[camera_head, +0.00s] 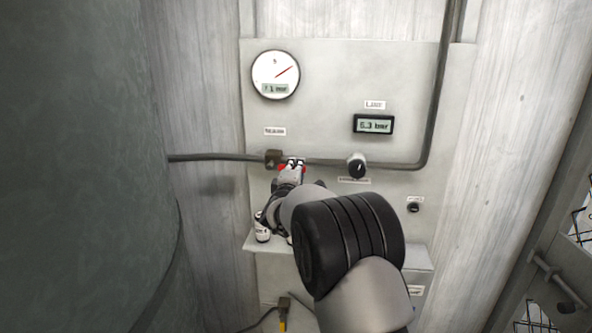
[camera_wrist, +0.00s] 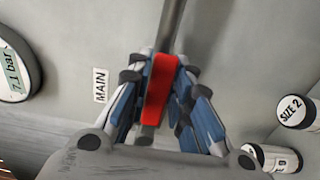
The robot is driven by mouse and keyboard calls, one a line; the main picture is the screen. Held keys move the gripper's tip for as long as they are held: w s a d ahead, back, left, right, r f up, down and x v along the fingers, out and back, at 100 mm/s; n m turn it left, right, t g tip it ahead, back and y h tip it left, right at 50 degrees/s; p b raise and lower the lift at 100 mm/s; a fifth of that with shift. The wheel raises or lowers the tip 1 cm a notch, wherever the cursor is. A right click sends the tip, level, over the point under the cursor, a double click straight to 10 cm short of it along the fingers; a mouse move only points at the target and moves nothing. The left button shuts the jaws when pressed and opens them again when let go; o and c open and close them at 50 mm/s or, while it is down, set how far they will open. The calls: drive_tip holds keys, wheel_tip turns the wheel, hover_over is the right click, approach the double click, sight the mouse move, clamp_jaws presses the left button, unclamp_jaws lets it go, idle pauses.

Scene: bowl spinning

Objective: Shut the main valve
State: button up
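The main valve has a brownish body (camera_head: 273,158) on the grey pipe, below a small label, in the head view. Its red lever handle (camera_wrist: 160,88) lies roughly along the pipe (camera_wrist: 171,25) in the wrist view. My gripper (camera_wrist: 163,72) has one finger on each side of the handle, with the blue pads up against it, and looks shut on it. In the head view my gripper (camera_head: 293,164) reaches the pipe just right of the valve body, with bits of red showing on both sides. The "MAIN" label (camera_wrist: 100,85) is left of the handle in the wrist view.
A round gauge (camera_head: 275,75) and a digital display (camera_head: 373,124) are on the panel (camera_head: 325,70). A black-and-white knob (camera_head: 357,165) is right of my gripper. White cylinders stand on the shelf below; one reads "SIZE 2" (camera_wrist: 296,112). A dark green tank (camera_head: 80,160) fills the left.

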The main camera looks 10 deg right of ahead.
clamp_jaws()
drive_tip(key=shift+f, duration=0.2)
idle(0.3)
drive_tip(key=w+a+f+m+b, duration=0.2)
drive_tip(key=a+f+m+b, duration=0.2)
drive_tip(key=m, duration=1.4)
drive_tip(key=shift+w+a+f, duration=0.25)
drive_tip(key=shift+a+f, duration=1.55)
drive_tip(key=shift+a, duration=0.05)
drive_tip(key=shift+o, duration=1.8)
unclamp_jaws()
drive_tip(key=shift+o, duration=0.9)
